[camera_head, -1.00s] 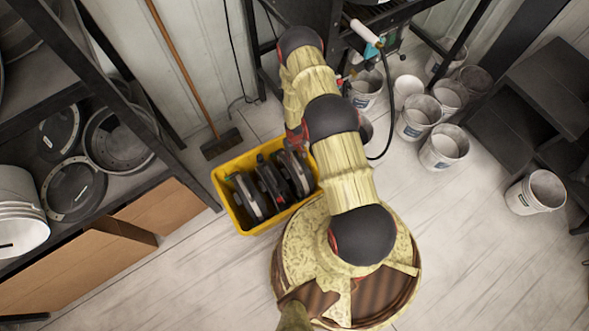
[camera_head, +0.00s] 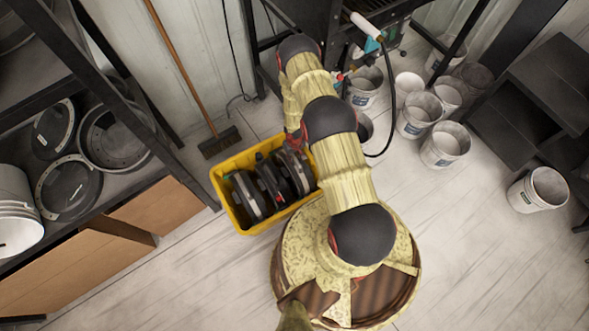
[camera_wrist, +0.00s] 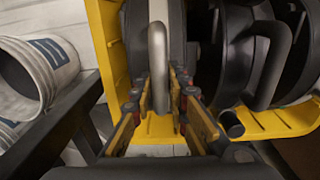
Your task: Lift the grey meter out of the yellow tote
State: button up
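The yellow tote (camera_head: 234,212) stands on the floor left of my base in the head view. Several dark meters with grey rims stand upright side by side in it. In the wrist view a meter (camera_wrist: 135,40) with a pale grey upright handle (camera_wrist: 157,45) lies straight ahead against the tote's yellow wall (camera_wrist: 108,45). My gripper (camera_wrist: 161,90) has one finger on each side of this handle, with narrow gaps showing, so it looks open. A second dark meter with a curved handle (camera_wrist: 272,62) stands to the right. In the head view my arm hides the tote's right end.
White buckets (camera_head: 444,145) stand on the floor right of my arm. A broom (camera_head: 219,143) leans behind the tote. A dark shelf with round lids (camera_head: 69,188) and cardboard boxes (camera_head: 62,270) is at the left. In the wrist view a white bucket (camera_wrist: 45,60) is beyond a dark bar.

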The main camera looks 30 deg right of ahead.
grip_shut()
dwell(0.3)
dwell(0.3)
jog(key=shift+w, duration=0.15)
jog(key=shift+r, duration=0.1)
notch_tip(320, 180, up, 32)
jog(key=p, duration=2.7)
jog(key=shift+d, duration=0.1)
